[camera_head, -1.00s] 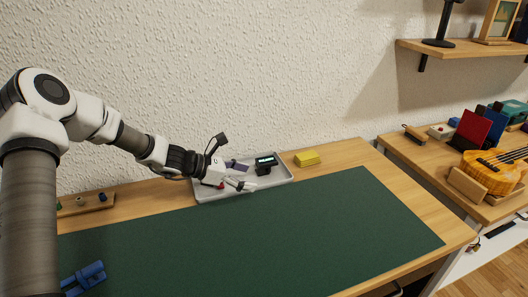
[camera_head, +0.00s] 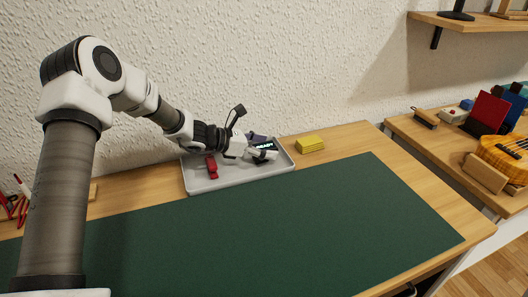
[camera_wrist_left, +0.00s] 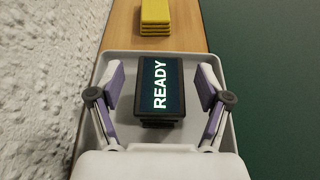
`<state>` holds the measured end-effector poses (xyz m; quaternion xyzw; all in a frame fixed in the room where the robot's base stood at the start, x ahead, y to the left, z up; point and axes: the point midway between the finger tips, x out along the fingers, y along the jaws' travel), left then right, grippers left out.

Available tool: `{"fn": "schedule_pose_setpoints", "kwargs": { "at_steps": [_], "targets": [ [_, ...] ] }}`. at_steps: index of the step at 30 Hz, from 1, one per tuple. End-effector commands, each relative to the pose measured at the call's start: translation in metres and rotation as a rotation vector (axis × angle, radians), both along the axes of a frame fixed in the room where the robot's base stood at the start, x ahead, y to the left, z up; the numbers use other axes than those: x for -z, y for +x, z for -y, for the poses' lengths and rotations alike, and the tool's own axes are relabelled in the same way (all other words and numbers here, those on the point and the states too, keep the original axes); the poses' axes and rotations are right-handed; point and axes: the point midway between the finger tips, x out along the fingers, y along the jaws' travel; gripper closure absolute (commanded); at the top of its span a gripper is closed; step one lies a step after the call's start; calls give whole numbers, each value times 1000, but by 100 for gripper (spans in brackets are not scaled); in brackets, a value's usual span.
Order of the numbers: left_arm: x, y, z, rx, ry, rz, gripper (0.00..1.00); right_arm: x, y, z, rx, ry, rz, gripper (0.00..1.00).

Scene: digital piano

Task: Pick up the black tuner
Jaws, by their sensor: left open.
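The black tuner (camera_wrist_left: 160,88) sits in the grey tray, its screen reading READY, between the two open fingers of my left gripper (camera_wrist_left: 160,100) in the left wrist view. There is a gap between the tuner and each finger. In the head view the tuner (camera_head: 264,147) is partly hidden by my left gripper (camera_head: 262,150), which is over the right part of the tray (camera_head: 232,184). My right gripper is not in view.
A red object (camera_head: 210,167) lies in the tray left of the gripper. A stack of yellow pads (camera_head: 310,144) lies just right of the tray. The green mat (camera_head: 300,220) in front is clear. The textured wall (camera_head: 250,60) stands close behind the tray.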

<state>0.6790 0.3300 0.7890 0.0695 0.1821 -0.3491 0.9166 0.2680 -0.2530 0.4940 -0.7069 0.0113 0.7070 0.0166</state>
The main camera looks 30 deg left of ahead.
Motion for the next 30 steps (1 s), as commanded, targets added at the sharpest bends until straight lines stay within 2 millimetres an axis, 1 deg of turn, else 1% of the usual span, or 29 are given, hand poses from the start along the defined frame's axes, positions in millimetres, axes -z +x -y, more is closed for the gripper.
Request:
{"fn": "schedule_pose_setpoints", "kwargs": {
  "at_steps": [1,2,3,5,6,18,23,28,30],
  "targets": [
    [0,0,0,0,0,0,26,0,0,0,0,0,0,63],
    [0,0,0,0,0,0,37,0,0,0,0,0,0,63],
    [0,0,0,0,0,0,51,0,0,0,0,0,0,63],
    [0,0,0,0,0,0,72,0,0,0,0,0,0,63],
    [0,0,0,0,0,0,87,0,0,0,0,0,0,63],
    [-3,0,0,0,0,0,88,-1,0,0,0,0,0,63],
    [-16,0,0,1,1,2,88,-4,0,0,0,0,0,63],
    [-40,-1,0,1,0,3,88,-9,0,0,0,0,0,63],
    [-38,-17,-1,-3,-4,-1,88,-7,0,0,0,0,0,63]
  ]
}}
